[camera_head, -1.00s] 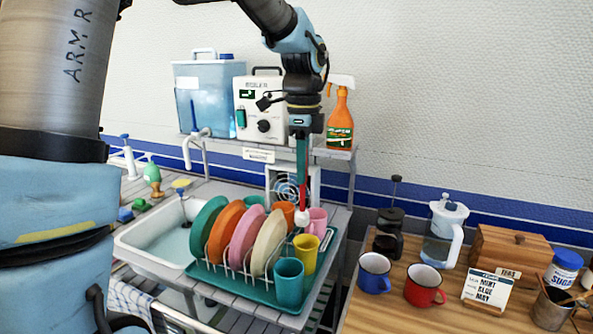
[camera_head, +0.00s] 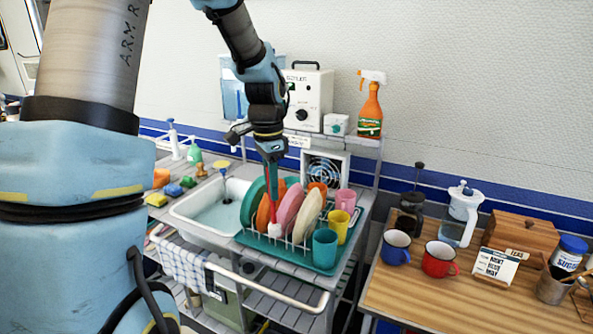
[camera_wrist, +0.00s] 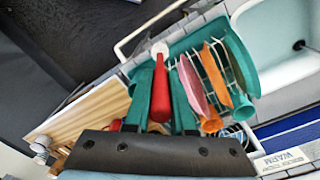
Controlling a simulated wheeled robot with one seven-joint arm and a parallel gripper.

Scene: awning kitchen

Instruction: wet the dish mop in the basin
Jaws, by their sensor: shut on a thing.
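My gripper (camera_head: 270,160) is shut on the dish mop (camera_head: 271,208), which has a red handle and a small white head. The mop hangs head down, in front of the plates in the head view. In the wrist view my gripper (camera_wrist: 162,95) has its teal fingers on either side of the red handle (camera_wrist: 161,100), with the white head (camera_wrist: 159,48) beyond. The white basin (camera_head: 184,216) holds pale blue water and lies left of the mop. Its corner shows at upper right in the wrist view (camera_wrist: 252,12). The mop head is outside the basin.
A teal dish rack tray (camera_head: 262,245) with several coloured plates and cups stands right of the basin. A tap (camera_head: 224,172) rises behind the basin. A shelf behind carries a boiler (camera_head: 308,95) and an orange spray bottle (camera_head: 370,108). A wooden counter with mugs is at right.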

